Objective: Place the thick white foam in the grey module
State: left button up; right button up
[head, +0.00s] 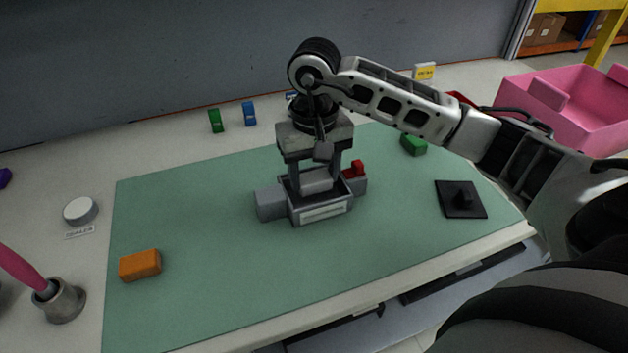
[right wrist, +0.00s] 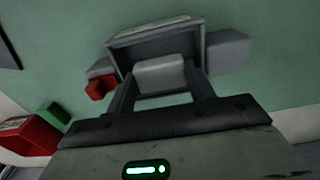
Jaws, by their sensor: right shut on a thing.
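The grey module (head: 322,213) sits near the middle of the green mat and has an open top. It also shows in the right wrist view (right wrist: 149,38). My right gripper (head: 316,184) points down over it and is shut on the thick white foam (head: 316,179), a pale block. In the right wrist view the foam (right wrist: 159,73) lies between the two fingers, within the outline of the module's opening. I cannot tell whether it touches the module's floor. My left gripper is not in view.
A grey block (head: 269,204) and a red part (head: 355,168) adjoin the module. A pink bin (head: 570,110) stands at right.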

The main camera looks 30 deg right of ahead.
aim_at(314, 178)
notch_tip(314, 178, down, 2)
jog(key=shift+s+f, duration=0.1)
jog(key=shift+a+f, duration=0.1)
jog(key=shift+f, duration=0.3)
jog(key=o, duration=0.7)
jog(key=shift+r, duration=0.1)
jog(key=shift+c, duration=0.2)
jog(key=shift+r, duration=0.1)
jog(key=shift+r+p, duration=0.25)
jog(key=shift+p, duration=0.1)
jog(key=shift+r, duration=0.4)
notch_tip(314, 178, up, 11)
